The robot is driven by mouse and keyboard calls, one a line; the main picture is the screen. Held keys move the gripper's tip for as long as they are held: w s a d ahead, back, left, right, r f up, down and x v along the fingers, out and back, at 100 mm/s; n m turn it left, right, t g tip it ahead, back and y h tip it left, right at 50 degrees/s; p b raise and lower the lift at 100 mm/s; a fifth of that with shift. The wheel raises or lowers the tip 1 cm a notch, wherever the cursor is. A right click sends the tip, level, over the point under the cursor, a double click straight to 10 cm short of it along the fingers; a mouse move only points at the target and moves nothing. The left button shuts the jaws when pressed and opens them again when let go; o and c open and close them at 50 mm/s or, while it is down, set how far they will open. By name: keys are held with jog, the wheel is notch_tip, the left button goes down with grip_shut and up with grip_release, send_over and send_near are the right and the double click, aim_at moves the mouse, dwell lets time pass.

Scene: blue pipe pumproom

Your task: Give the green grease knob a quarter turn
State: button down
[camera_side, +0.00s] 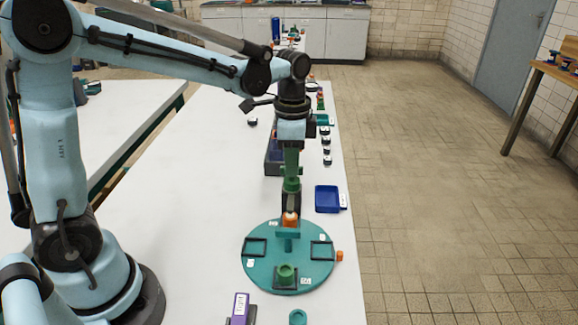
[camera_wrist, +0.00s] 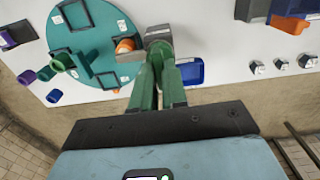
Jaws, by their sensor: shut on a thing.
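My gripper (camera_side: 291,176) points straight down over the white bench, with its green fingers closed together. It is shut on the green grease knob (camera_side: 291,186), which sits on top of a dark upright block (camera_side: 291,203). In the wrist view my gripper (camera_wrist: 159,62) reaches to the grey block (camera_wrist: 158,34). The fingers hide most of the knob there, so its turned angle cannot be told.
A teal round plate (camera_side: 258,277) with frames and a green cup (camera_side: 285,274) lies in front of the block. An orange piece (camera_side: 290,219) stands close by. A blue tray (camera_side: 327,198) is to the right. Several small dark knobs line the bench's right edge.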

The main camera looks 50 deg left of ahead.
dwell(0.4)
jog(key=c, duration=1.2)
grip_release()
jog(key=shift+o, duration=0.2)
notch_tip(320, 180, up, 12)
jog(key=s+f+n+t, duration=0.7)
jog(key=s+f+n, duration=0.1)
jog(key=s+f, duration=0.1)
jog(key=shift+s+a+f+n, duration=0.2)
jog(key=shift+s+f+n, duration=0.2)
jog(key=shift+s, duration=0.25)
